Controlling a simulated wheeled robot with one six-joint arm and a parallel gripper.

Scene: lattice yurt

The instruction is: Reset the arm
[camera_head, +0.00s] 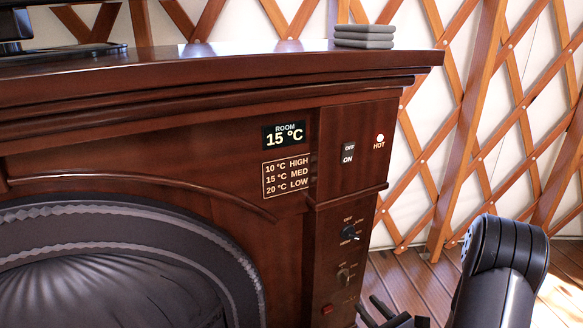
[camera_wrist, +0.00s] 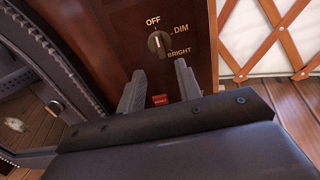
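My gripper (camera_head: 372,308) is at the bottom of the head view, close to the lower right of the wooden fireplace front. In the wrist view my gripper (camera_wrist: 159,66) has its two fingers apart, with nothing between them. They point toward the control panel, below a round knob (camera_wrist: 159,43) marked OFF, DIM and BRIGHT. A red button (camera_wrist: 160,100) shows in the gap between the fingers. I cannot tell whether a finger touches the panel. My bent dark arm (camera_head: 502,250) stands at the right of the head view.
The wooden fireplace (camera_head: 220,180) fills the left. Its panel has an OFF/ON switch (camera_head: 348,153), a lit HOT lamp (camera_head: 380,138), an upper knob (camera_head: 349,233) and a lower knob (camera_head: 343,275). A room display (camera_head: 285,135) reads 15 °C. Grey folded cloths (camera_head: 364,37) lie on top.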

